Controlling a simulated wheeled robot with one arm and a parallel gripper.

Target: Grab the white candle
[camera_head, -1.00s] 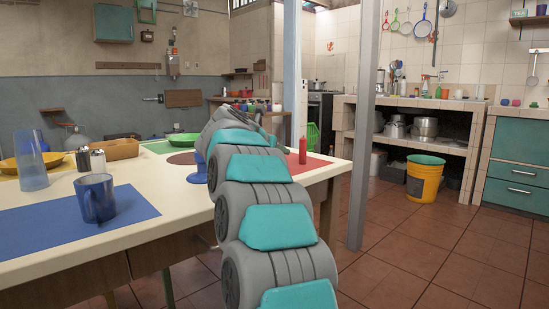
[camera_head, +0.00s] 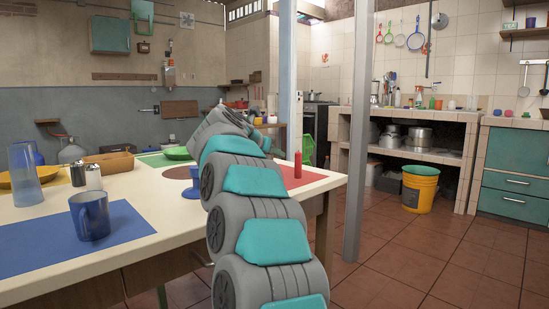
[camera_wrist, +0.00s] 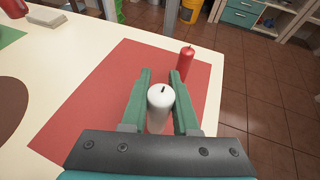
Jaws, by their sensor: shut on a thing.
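The white candle (camera_wrist: 160,104) is upright between the two green fingers of my gripper (camera_wrist: 160,90) in the wrist view. The fingers are shut on it from both sides, and its dark wick points up. It is over the red placemat (camera_wrist: 125,85); I cannot tell whether its base touches the mat. In the head view my own arm hides the candle and the gripper, and part of the red mat (camera_head: 300,176) shows past the arm.
A red candle (camera_wrist: 187,63) stands just beyond the right finger, also seen in the head view (camera_head: 298,166). The table edge is close on the right.

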